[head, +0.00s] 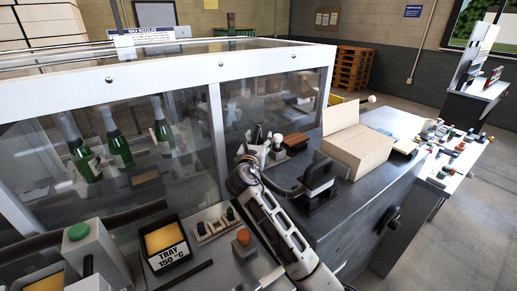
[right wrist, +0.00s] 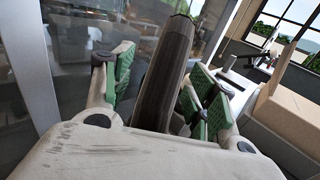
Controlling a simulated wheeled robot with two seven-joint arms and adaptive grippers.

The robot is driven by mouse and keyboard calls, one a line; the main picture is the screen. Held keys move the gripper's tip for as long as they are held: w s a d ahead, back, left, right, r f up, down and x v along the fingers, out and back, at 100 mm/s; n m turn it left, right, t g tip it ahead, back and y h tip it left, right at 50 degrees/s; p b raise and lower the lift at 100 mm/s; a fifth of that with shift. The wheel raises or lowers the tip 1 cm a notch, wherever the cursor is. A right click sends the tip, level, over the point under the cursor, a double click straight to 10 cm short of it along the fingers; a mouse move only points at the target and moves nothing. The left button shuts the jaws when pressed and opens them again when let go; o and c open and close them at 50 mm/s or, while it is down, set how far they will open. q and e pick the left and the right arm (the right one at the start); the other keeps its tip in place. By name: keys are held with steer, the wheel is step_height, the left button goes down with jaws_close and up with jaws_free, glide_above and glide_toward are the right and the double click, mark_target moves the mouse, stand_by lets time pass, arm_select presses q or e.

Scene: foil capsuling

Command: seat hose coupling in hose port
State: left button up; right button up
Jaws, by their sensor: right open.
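My right gripper (head: 264,147) is at the end of the arm reaching up from the bottom, beside the glass-walled machine. In the right wrist view its green-padded fingers (right wrist: 163,82) are spread apart. A dark, ribbed-looking cylinder (right wrist: 166,65) stands between them with space visible on both sides; it may be the hose coupling, but I cannot tell for sure. A black curved hose or cable (head: 284,191) runs near my wrist toward a black device (head: 321,179). I cannot make out the hose port. My left gripper is not in view.
The machine's white frame (head: 215,75) and glass stand close on the left, with green bottles (head: 117,146) inside. An open cardboard box (head: 357,150) is to the right. A tray with a yellow pad (head: 163,238) and an orange-topped button box (head: 244,243) are in front.

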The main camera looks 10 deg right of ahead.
steer(key=shift+w, duration=0.1)
stand_by(0.4)
steer(key=c, duration=1.2)
steer(key=shift+r, duration=0.1)
steer(key=shift+r, duration=4.95)
steer(key=shift+f, duration=0.1)
